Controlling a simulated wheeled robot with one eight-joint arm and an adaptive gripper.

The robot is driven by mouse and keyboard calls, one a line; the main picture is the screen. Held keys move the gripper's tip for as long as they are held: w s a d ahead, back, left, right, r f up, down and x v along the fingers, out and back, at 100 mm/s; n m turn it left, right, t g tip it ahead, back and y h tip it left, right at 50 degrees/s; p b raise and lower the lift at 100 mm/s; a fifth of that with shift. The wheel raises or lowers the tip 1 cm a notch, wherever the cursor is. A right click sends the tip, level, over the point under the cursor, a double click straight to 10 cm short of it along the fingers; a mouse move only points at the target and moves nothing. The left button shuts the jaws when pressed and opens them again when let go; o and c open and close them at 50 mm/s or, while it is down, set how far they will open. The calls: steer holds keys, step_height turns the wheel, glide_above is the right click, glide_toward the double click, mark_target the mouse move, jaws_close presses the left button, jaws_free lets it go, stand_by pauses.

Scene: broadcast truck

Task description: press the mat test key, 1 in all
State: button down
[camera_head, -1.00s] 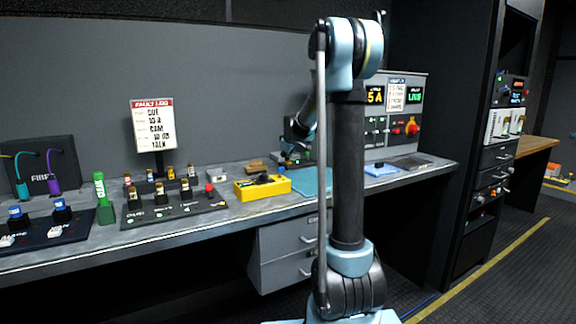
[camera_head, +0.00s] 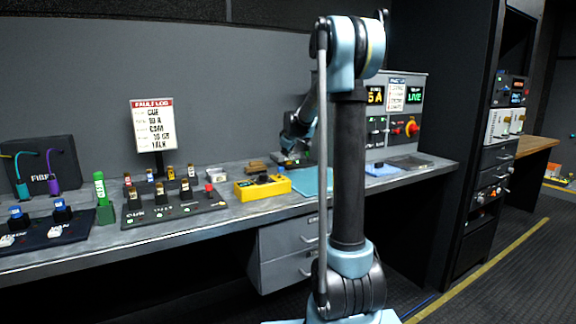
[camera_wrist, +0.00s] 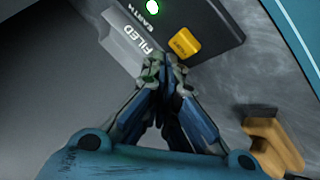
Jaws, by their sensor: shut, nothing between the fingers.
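A yellow key (camera_wrist: 185,42) sits on a dark panel marked EARTH (camera_wrist: 215,20) in the wrist view; its small lettering is too blurred to read. A green lamp (camera_wrist: 152,7) glows on the same panel. My gripper (camera_wrist: 168,66) is shut and empty, its fingertips just beside the key's lower left edge in the picture. I cannot tell whether they touch the panel. In the head view my gripper (camera_head: 290,150) is over the back of the bench, above the dark panel (camera_head: 292,160), partly hiding it.
A teal mat (camera_head: 314,182) lies beside the panel, partly behind my arm. A wooden block (camera_wrist: 272,140) lies near the gripper in the wrist view. A yellow tester (camera_head: 262,187) and a black switch board (camera_head: 175,208) stand to the left. A grey console (camera_head: 405,140) stands to the right.

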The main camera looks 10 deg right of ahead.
steer(key=shift+r, duration=0.1)
steer(key=shift+r, duration=2.4)
